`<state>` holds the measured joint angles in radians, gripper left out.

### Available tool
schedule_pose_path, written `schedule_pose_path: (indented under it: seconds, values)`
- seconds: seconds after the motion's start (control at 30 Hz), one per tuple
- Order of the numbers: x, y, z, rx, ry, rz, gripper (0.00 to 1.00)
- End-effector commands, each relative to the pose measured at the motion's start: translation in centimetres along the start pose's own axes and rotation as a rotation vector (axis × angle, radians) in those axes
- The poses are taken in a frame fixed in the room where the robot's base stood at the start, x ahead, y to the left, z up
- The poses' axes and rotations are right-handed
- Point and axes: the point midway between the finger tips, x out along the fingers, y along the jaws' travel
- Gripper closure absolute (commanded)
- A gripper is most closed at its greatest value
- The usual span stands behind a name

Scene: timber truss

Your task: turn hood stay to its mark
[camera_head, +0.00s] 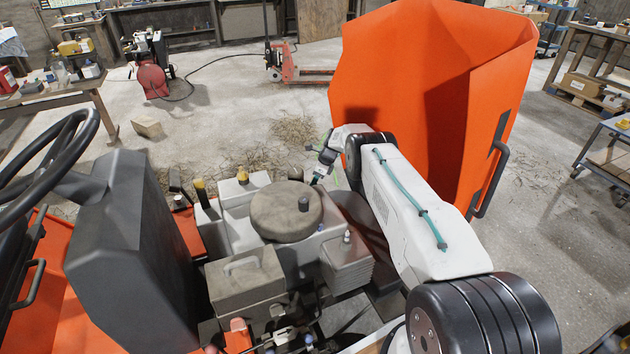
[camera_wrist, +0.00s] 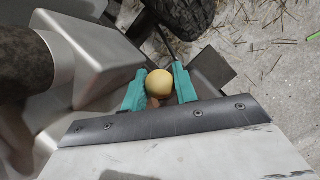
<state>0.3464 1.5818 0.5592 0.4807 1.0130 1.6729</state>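In the wrist view a round pale yellow knob (camera_wrist: 160,84) sits between the two teal fingers of my gripper (camera_wrist: 160,88). The fingers lie against both sides of it, with no clear gap. A small brown part shows just below the knob. I cannot tell for certain that this knob belongs to the hood stay, and I see no mark. In the head view my gripper (camera_head: 318,177) is beyond the engine's round grey cover, at the engine's far edge; the knob is hidden there. The raised orange hood (camera_head: 400,95) stands behind my arm.
The engine's round cover (camera_head: 286,211) and grey box (camera_head: 246,281) are left of my arm. A dark tyre (camera_wrist: 182,15) is close beyond the fingers in the wrist view. A steering wheel (camera_head: 40,150) is at left. A pallet jack (camera_head: 290,72) stands far back on open floor.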

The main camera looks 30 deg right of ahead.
Motion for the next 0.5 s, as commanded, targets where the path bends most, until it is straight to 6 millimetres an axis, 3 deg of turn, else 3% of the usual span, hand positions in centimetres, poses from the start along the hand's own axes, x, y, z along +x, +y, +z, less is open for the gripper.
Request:
schedule_pose_path:
  seconds: [0.47, 0.5]
  values:
    - [1.1, 1.0, 1.1, 0.000, 0.000, 0.004, 1.00]
    - [1.0, 0.9, 1.1, 0.000, 0.000, 0.003, 0.61]
